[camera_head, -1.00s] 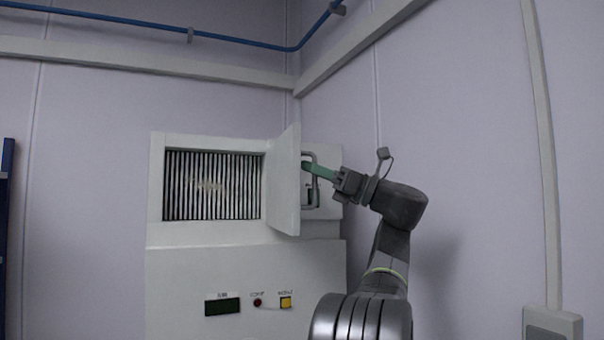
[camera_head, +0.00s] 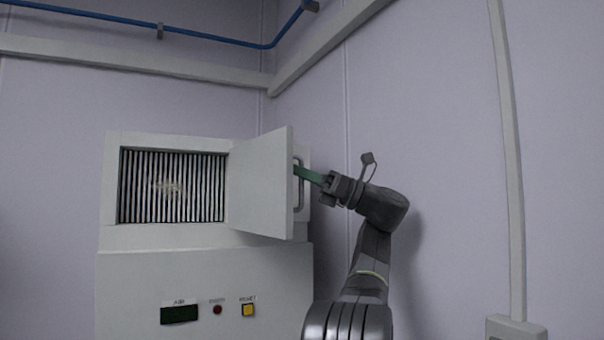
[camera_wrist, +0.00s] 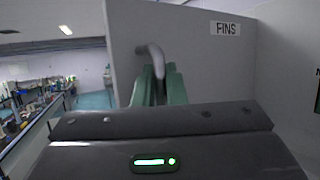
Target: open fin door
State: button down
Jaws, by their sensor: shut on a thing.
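The fin door (camera_head: 262,182) is a pale panel standing open, hinged at the right side of the fin opening (camera_head: 172,186) in the white machine. Its inner face shows in the head view. The grey bar handle (camera_head: 299,198) is on its other face, at the free edge. In the wrist view, the door (camera_wrist: 205,65) carries a "FINS" label (camera_wrist: 226,28), and the curved handle (camera_wrist: 154,56) runs down between the fingers. My gripper (camera_head: 298,171) has green fingers, shut on the handle; they also show in the wrist view (camera_wrist: 158,84). The door partly hides the fingertips.
Below the opening, the machine front has a dark display (camera_head: 179,314), a red button (camera_head: 217,309) and a yellow button (camera_head: 248,310). A wall (camera_head: 430,130) rises close to the right of my arm. A wall box (camera_head: 515,329) is at lower right.

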jog(key=c, duration=1.5)
grip_release()
jog(key=shift+a+r, duration=0.1)
jog(key=b+v, duration=0.1)
jog(key=v, duration=0.6)
jog(key=shift+d, duration=0.3)
jog(key=shift+s+a, duration=0.1)
